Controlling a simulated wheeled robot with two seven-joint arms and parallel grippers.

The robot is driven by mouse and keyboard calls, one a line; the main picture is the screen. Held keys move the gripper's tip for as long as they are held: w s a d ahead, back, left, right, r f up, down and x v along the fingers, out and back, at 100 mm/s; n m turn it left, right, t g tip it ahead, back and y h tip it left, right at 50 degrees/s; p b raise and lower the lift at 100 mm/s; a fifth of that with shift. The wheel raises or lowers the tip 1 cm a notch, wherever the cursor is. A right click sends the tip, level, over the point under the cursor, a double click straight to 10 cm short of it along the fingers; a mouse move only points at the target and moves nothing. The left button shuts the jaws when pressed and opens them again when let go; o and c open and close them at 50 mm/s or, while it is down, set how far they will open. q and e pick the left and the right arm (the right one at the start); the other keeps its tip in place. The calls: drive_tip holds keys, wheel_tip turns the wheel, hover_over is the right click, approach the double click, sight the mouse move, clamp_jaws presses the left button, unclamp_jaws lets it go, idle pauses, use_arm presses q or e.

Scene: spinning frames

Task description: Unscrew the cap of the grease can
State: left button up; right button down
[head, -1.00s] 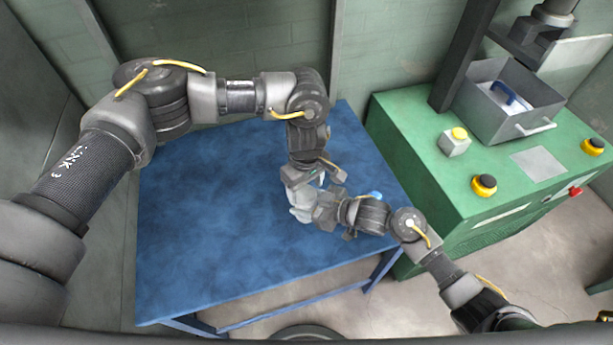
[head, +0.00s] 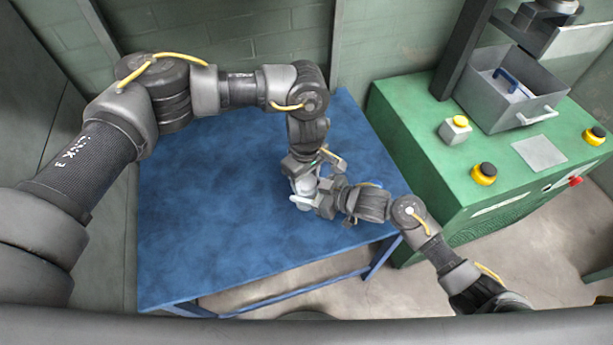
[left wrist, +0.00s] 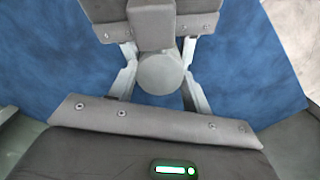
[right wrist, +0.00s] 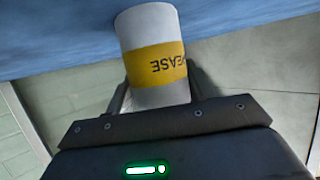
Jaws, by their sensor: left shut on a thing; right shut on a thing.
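The grease can (right wrist: 150,65) is pale with a yellow label band and upside-down dark letters in the right wrist view. My right gripper (right wrist: 160,90) is shut on the can's body from the side. In the head view the can (head: 305,187) is a small pale shape, largely hidden by both grippers. My left gripper (head: 304,180) reaches down to it from above. In the left wrist view a round grey cap (left wrist: 161,74) sits between the fingers of the left gripper (left wrist: 160,80), which is shut on it. The cap's thread is hidden.
The grippers meet over the right part of a blue table (head: 215,210), whose left part is bare. A green machine (head: 425,135) stands to the right, with a grey metal bin (head: 490,100) and several yellow-based buttons. A wall is behind the table.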

use_arm(q)
drive_tip(key=n, duration=1.3)
